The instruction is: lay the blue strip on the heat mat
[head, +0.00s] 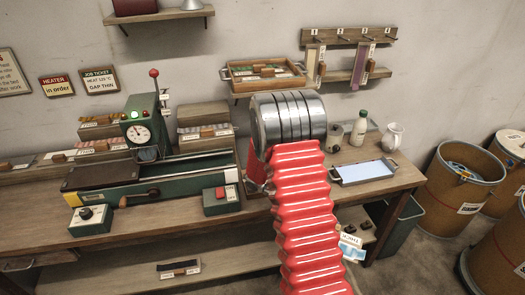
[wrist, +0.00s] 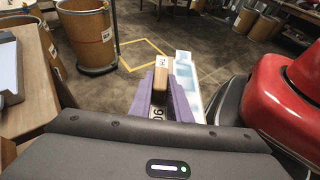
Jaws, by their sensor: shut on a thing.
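My gripper (wrist: 164,92) shows in the wrist view with its purple fingers shut on a small wooden block with a white tag. A pale blue-white strip (wrist: 186,72) runs along the right side of the fingers; it looks like the blue strip. In the head view a bit of light blue strip (head: 348,253) with a tag shows beside my red arm, which hides the gripper and the rest. A dark brown pad (head: 100,176) lies on the left of the green bench machine; it may be the heat mat, but I cannot be sure. The strip is well away from it.
A light blue tray (head: 363,172) with handles sits on the bench (head: 405,180), right of my arm. A bottle (head: 359,128) and a white jug (head: 392,136) stand behind it. A green gauge machine (head: 143,128) stands left. Barrels (head: 457,185) stand on the floor at right.

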